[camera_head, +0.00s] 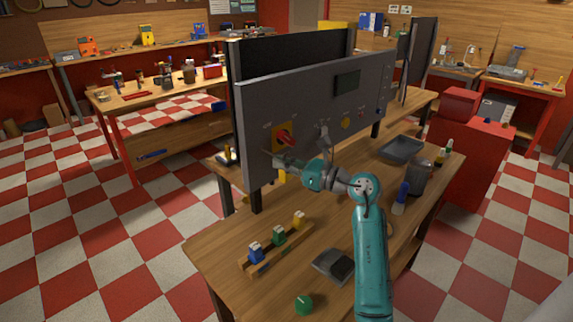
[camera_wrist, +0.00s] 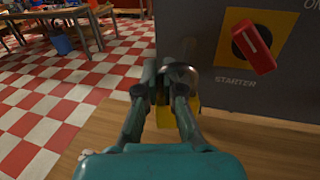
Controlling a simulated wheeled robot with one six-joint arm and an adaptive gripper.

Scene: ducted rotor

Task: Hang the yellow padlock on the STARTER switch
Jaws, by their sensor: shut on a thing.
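The STARTER switch (camera_head: 285,137) is on the lower left of the grey panel, a red handle on a yellow plate. In the wrist view the switch (camera_wrist: 254,48) has its handle tilted, with the STARTER label below. My gripper (camera_head: 280,161) is just below and left of it, near the panel face. The wrist view shows my gripper (camera_wrist: 161,88) shut on a yellow padlock (camera_wrist: 192,103), largely hidden by the fingers. The padlock's yellow body (camera_head: 282,176) hangs below the fingers in the head view. The padlock is apart from the switch.
A wooden rack (camera_head: 264,262) on the bench holds a blue (camera_head: 256,254), a green (camera_head: 279,236) and a yellow (camera_head: 299,219) lock-like piece. A grey tray (camera_head: 402,149), a dark tablet-like box (camera_head: 335,266) and a green round thing (camera_head: 304,303) lie on the bench. The panel stands close to my gripper.

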